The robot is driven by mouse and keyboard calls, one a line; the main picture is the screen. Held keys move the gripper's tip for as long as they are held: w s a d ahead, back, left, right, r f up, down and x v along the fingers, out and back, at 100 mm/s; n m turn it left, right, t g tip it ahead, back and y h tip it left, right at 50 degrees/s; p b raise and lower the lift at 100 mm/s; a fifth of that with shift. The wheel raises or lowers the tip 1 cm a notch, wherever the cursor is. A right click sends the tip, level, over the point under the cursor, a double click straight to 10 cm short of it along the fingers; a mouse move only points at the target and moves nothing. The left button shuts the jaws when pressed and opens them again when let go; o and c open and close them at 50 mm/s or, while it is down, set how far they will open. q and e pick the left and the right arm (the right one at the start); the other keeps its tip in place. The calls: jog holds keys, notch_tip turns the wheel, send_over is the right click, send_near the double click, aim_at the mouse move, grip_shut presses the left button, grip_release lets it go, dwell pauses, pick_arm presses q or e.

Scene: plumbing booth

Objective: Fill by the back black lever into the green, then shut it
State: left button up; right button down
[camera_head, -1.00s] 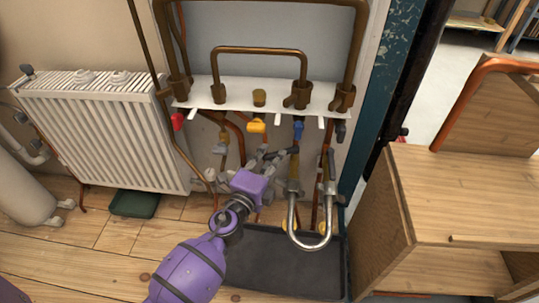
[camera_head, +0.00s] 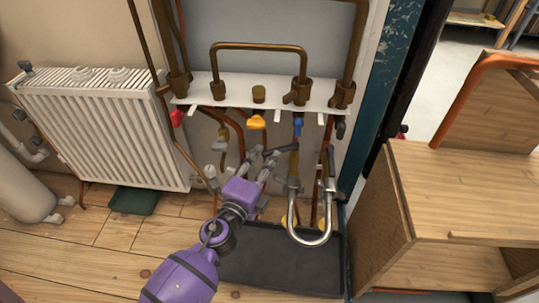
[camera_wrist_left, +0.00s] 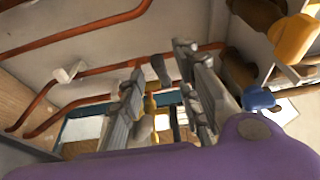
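My left gripper (camera_head: 262,160) is in front of the pipework below the white panel, fingers pointing up and away. In the left wrist view, its two fingers (camera_wrist_left: 158,100) stand apart with a gap between them. A dark lever-like piece (camera_wrist_left: 159,70) shows beyond that gap; I cannot tell whether it touches a finger. In the head view a black lever (camera_head: 283,149) lies close to the fingertips, and another black handle (camera_head: 340,129) hangs at the panel's right end. The green tray (camera_head: 133,202) sits on the floor under the radiator. My right gripper is out of view.
Red (camera_head: 177,118), yellow (camera_head: 256,123) and blue (camera_head: 298,128) handles hang below the white panel (camera_head: 230,98). A chrome U-shaped pipe (camera_head: 310,241) is right of my gripper, above a dark floor tray (camera_head: 285,265). A radiator (camera_head: 105,130) stands left, a wooden cabinet (camera_head: 455,200) right.

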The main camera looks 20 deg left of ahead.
pick_arm(q)
jog(key=s, duration=0.8)
jog(key=shift+s+a, duration=0.15)
jog(key=shift+s, duration=0.15)
